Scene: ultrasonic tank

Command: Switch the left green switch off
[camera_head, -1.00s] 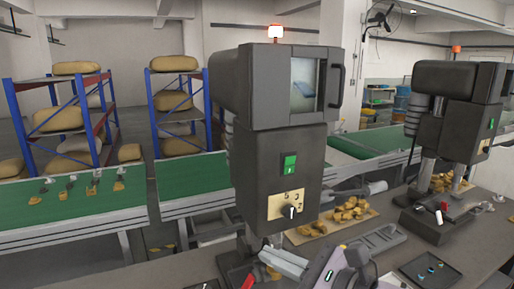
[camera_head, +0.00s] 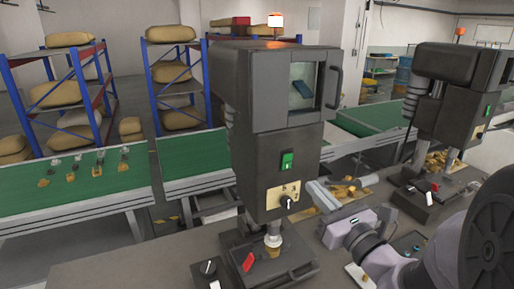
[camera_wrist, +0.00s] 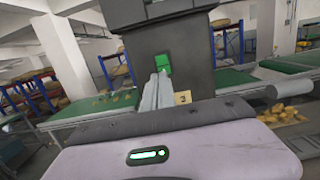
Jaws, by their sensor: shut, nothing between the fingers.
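In the wrist view, the green switch (camera_wrist: 163,64) is just beyond my fingertips. My gripper (camera_head: 313,186) is shut and empty, to the right of the dial plate and lower than the switch in the head view. In the wrist view, my gripper (camera_wrist: 157,77) points up at the switch and overlaps its lower left edge. I cannot tell whether they touch. The switch's on or off position is too small to read.
A second machine (camera_head: 450,95) with its own green switch (camera_head: 487,110) stands at the right. Green conveyors (camera_head: 75,185) run behind. A dark tray (camera_head: 408,242) lies on the bench.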

